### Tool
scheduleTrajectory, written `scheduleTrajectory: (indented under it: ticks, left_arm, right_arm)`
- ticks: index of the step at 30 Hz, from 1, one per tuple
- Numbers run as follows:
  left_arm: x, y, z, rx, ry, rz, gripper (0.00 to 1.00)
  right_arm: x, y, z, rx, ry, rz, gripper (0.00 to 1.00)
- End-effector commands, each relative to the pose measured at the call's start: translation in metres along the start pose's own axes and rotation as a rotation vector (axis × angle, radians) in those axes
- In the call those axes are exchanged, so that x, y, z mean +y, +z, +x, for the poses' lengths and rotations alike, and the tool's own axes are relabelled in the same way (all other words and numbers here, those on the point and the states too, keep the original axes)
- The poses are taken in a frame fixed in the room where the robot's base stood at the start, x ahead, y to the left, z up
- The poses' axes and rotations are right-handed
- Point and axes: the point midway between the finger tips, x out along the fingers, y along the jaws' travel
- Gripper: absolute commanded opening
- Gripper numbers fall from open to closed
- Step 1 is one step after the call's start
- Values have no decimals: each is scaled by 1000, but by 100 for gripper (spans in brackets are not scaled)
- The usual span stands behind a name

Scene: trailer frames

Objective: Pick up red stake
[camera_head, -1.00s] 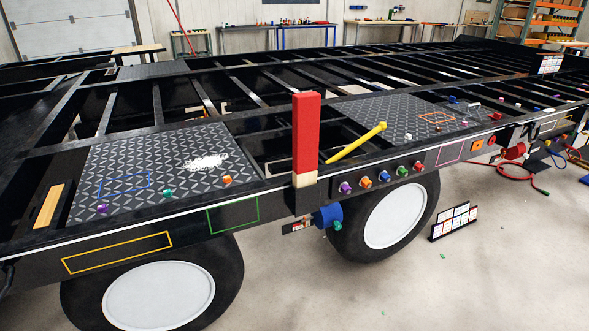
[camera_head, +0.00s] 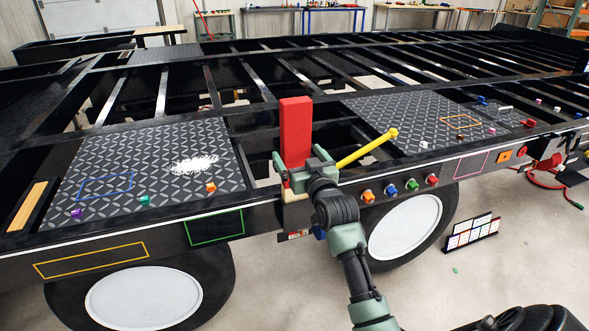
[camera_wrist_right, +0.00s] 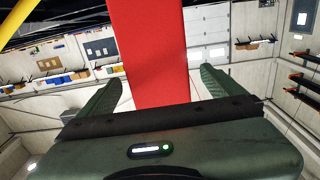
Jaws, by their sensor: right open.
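The red stake (camera_head: 296,127) stands upright at the near side rail of the trailer frame, with a pale wooden lower end. My right gripper (camera_head: 302,170) is at the lower part of the stake, its fingers on either side of it. In the right wrist view the stake (camera_wrist_right: 155,50) rises between the two open fingers (camera_wrist_right: 160,92), with a visible gap on the right side. The gripper and arm hide part of the stake's base. My left gripper is not in view.
Patterned metal plates (camera_head: 110,165) lie on the frame left and right of the stake. A yellow rod (camera_head: 366,148) leans just right of the gripper. Coloured knobs (camera_head: 412,185) line the side rail above a wheel (camera_head: 405,226). Small coloured pieces lie on the plates.

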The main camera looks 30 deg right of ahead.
Motion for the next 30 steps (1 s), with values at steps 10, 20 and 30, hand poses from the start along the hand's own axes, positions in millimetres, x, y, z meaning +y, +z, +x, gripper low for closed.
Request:
scheduleTrajectory:
  ticks: [10,20,30]
  left_arm:
    - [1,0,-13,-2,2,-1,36]
    - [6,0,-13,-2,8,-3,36]
    - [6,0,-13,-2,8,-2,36]
  right_arm:
    - [-1,-2,41,-3,0,0,96]
    - [-1,1,61,-3,-1,-3,96]
    - [-1,1,60,-3,-1,-2,32]
